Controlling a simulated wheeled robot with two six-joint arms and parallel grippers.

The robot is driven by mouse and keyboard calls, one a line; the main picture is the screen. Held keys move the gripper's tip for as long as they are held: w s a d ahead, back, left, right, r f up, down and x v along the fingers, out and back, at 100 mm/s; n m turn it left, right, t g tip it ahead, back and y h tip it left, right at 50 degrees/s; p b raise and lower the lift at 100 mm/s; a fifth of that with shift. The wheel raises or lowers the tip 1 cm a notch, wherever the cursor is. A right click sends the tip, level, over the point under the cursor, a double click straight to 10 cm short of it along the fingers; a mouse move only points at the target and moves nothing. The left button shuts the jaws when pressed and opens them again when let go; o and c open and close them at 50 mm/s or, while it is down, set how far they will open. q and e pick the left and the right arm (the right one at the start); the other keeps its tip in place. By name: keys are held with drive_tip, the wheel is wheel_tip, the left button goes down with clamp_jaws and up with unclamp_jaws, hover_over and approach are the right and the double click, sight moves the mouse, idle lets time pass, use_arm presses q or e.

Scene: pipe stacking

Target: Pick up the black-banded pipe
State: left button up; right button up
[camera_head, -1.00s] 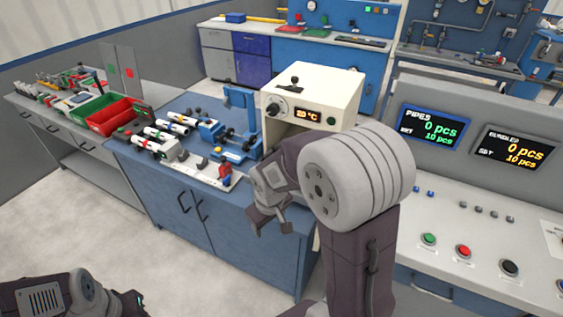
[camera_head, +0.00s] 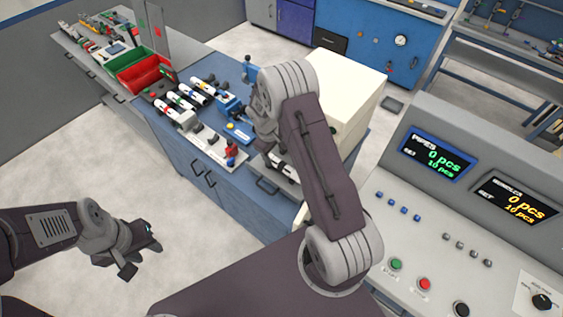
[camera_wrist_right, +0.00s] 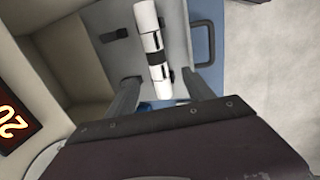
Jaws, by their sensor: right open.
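The black-banded pipe (camera_wrist_right: 152,42), white with black bands, lies on a light grey surface in the right wrist view, beside the pale machine. My right gripper (camera_wrist_right: 163,92) is open, its two fingers apart on either side of the pipe's near end; I cannot tell whether they touch it. In the head view my right gripper (camera_head: 268,150) is low in front of the machine, and the arm hides much of that spot. My left gripper (camera_head: 140,258) is over the floor at lower left, its fingers apart and empty.
Pipes with coloured bands (camera_head: 185,98) lie in a rack left of my right gripper. A red bin (camera_head: 145,73) stands behind them. The pale machine (camera_head: 350,85) is close on the right. A control console (camera_head: 430,225) fills the right side.

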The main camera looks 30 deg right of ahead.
sight(280, 162)
drive_tip(key=x, duration=0.2)
drive_tip(key=d+p+x, duration=0.1)
drive_tip(key=x, duration=0.1)
drive_tip(key=shift+w+f, duration=0.1)
drive_tip(key=shift+f, duration=0.25)
drive_tip(key=p+x, duration=0.2)
drive_tip(key=x, duration=0.2)
drive_tip(key=shift+a+f, duration=0.15)
drive_tip(key=shift+f, duration=0.25)
use_arm(q)
drive_tip(key=r, duration=0.3)
drive_tip(key=shift+w+d+r, duration=0.1)
drive_tip(key=shift+d, duration=0.3)
use_arm(e)
clamp_jaws()
